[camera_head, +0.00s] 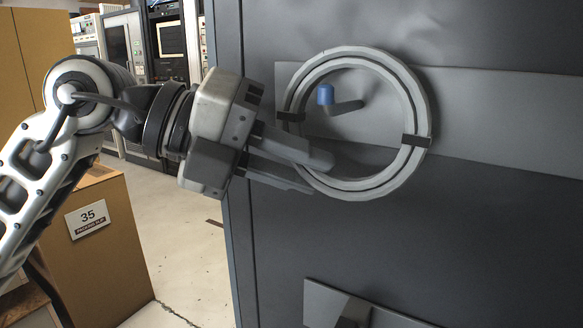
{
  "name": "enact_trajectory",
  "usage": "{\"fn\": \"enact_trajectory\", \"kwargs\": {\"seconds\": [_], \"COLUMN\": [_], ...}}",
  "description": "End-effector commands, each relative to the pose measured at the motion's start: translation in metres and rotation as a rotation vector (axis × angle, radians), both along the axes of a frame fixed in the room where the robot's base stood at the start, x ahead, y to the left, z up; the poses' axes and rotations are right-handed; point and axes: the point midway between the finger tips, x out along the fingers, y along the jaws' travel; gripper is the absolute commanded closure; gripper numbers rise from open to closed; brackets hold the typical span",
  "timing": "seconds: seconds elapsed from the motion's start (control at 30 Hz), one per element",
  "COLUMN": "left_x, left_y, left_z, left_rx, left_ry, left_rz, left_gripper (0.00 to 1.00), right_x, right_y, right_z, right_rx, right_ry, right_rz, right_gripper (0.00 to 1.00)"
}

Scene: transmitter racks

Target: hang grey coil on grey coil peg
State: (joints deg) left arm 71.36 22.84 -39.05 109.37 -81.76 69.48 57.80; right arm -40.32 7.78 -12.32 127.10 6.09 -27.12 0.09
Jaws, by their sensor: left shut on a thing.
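The grey coil (419,112) is a ring with dark bands, held upright in front of a dark cabinet face. My left gripper (318,177) comes in from the left and is shut on the coil's lower left side. A grey peg with a blue tip (325,94) sticks out from a plate on the cabinet. It shows inside the ring's opening, at the upper left, apart from the ring's inner edge in this view. I cannot tell how far the peg reaches through the ring. My right gripper is not in view.
The peg's grey plate (500,125) runs across the dark cabinet (480,240). A lower plate (320,300) bears another dark part (352,312). A brown box labelled 35 (115,250) stands at the lower left. Equipment racks (125,50) stand behind, with open floor (180,230) between.

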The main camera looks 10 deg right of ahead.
Motion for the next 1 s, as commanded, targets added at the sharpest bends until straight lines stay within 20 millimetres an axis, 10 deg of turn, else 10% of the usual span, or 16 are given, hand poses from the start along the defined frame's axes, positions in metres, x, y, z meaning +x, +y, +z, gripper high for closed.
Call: {"fn": "enact_trajectory", "kwargs": {"seconds": [1.0], "left_x": [-0.054], "left_y": [0.040], "left_z": [0.000], "left_rx": [-0.002], "left_ry": [-0.003], "left_rz": [0.001], "left_gripper": [1.00], "right_x": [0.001], "right_y": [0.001], "right_z": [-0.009], "right_rx": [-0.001], "right_ry": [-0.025], "right_rz": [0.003], "right_gripper": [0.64]}}
